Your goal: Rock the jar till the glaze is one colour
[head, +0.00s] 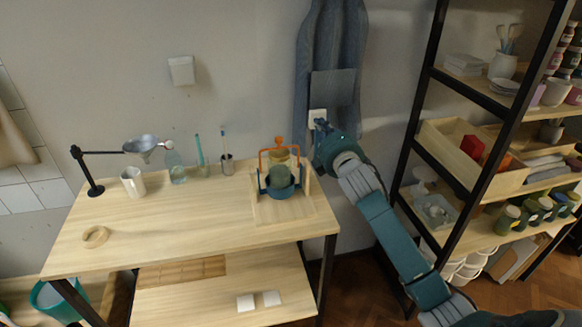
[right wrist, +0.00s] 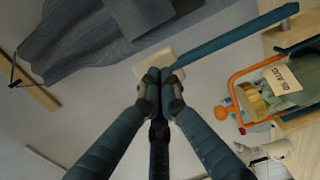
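The jar (head: 281,177) sits in a rocking cradle with an orange frame (head: 262,160) and blue sides, on a wooden board at the right of the table. In the right wrist view the jar (right wrist: 300,78) shows a pale green body, a tan lid and a paper label. My left gripper is out of view.
A blue apron (head: 330,60) hangs behind my right gripper. Shelves (head: 470,100) stand at right.

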